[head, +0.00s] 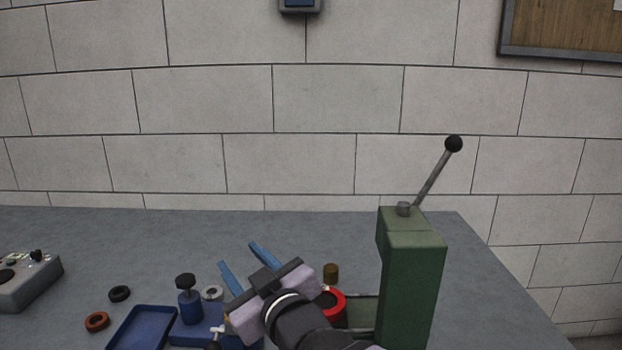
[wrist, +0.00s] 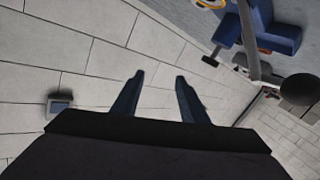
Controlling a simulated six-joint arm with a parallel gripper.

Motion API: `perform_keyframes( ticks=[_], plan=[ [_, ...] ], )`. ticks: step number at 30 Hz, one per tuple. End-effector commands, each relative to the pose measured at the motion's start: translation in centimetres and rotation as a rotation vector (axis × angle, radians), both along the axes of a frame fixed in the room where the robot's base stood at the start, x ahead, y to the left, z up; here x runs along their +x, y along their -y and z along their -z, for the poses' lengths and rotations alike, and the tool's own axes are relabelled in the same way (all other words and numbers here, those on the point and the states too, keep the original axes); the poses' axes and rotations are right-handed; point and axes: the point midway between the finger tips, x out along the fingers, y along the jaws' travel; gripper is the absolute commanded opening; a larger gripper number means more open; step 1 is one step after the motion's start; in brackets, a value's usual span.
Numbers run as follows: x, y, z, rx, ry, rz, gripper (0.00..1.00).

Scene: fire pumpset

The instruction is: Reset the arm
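My gripper (head: 246,265) is open, with two blue fingers spread apart and nothing between them. In the head view it is above the grey table, near the blue block and the red ring, pointing up and left toward the wall. In the wrist view my gripper (wrist: 158,88) shows both fingers apart against the tiled wall. My arm hides part of the table and of the things behind it.
A green pump housing (head: 412,280) with a black-knobbed lever (head: 432,176) stands right of my gripper. A blue tray (head: 142,328), a blue block with a dark knob (head: 190,305), a red ring (head: 336,306) and a grey control box (head: 28,280) are on the table (head: 120,240).

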Motion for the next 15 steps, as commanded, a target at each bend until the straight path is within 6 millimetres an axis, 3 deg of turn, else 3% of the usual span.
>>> perform_keyframes(
  ticks=[1,7,15],
  plan=[
    [0.5,1.1,-0.4,-0.033,-0.073,0.025,0.4],
    [0.5,5.8,3.8,-0.142,-0.358,0.123,0.4],
    [-3.4,14.0,7.4,-0.257,-0.748,0.299,0.4]
  ],
)
